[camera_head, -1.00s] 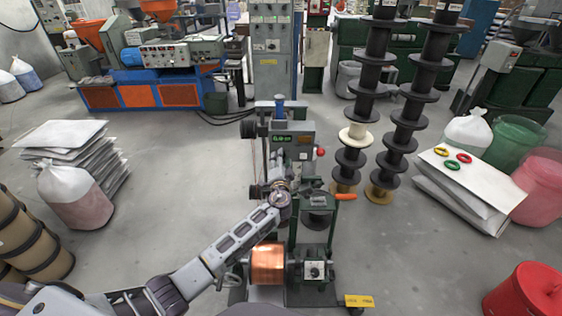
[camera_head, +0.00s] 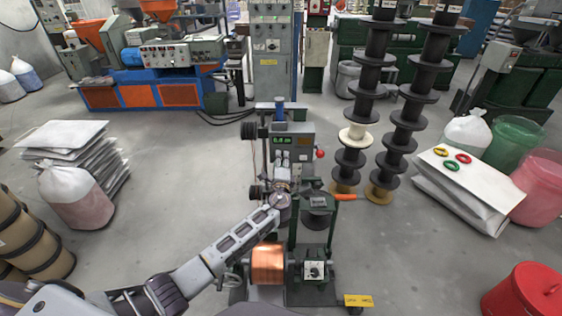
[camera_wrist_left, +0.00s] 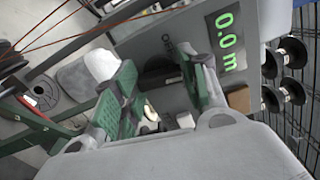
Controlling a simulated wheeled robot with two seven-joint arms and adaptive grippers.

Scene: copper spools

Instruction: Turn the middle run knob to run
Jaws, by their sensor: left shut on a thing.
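The copper-spool machine's grey control head (camera_head: 304,133) stands in the centre of the head view, with a green lit display (camera_head: 281,141). My left gripper (camera_head: 283,171) reaches the lower front of this panel. In the wrist view its green-padded fingers (camera_wrist_left: 163,88) stand on either side of a dark knob (camera_wrist_left: 157,78), and they are shut on it. The fingers and palm hide part of the knob, and its pointer cannot be read. My right gripper is in neither view.
A copper spool (camera_head: 268,264) sits low beside my left forearm. Tall stacks of black spools (camera_head: 377,75) stand behind on the right. Open floor (camera_head: 180,165) lies to the left.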

